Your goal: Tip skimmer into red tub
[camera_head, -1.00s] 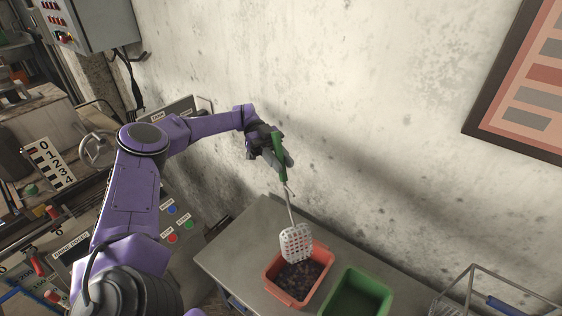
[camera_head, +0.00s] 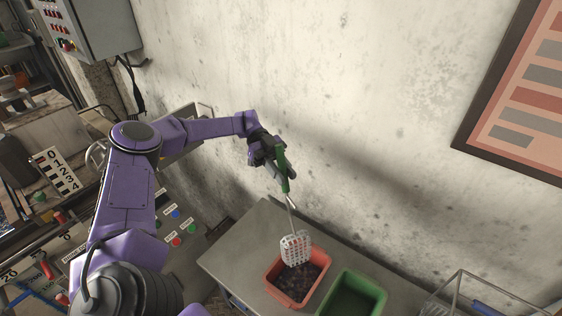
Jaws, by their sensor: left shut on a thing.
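The skimmer (camera_head: 295,248) has a white perforated head and a green handle (camera_head: 282,168). My left gripper (camera_head: 272,160) is shut on the green handle, and the skimmer hangs from it with its head low. The head overlaps the back left part of the red tub (camera_head: 276,284) in the picture; I cannot tell whether it touches the tub. The red tub stands on a grey table and holds dark lumpy pieces. The skimmer's head shows no clear load. My right gripper is not in view.
A green tub (camera_head: 352,292) stands on the grey table (camera_head: 235,255) just right of the red one. A wire basket (camera_head: 470,292) is at the lower right. A wall rises close behind the table. A panel with coloured buttons (camera_head: 178,225) is at left.

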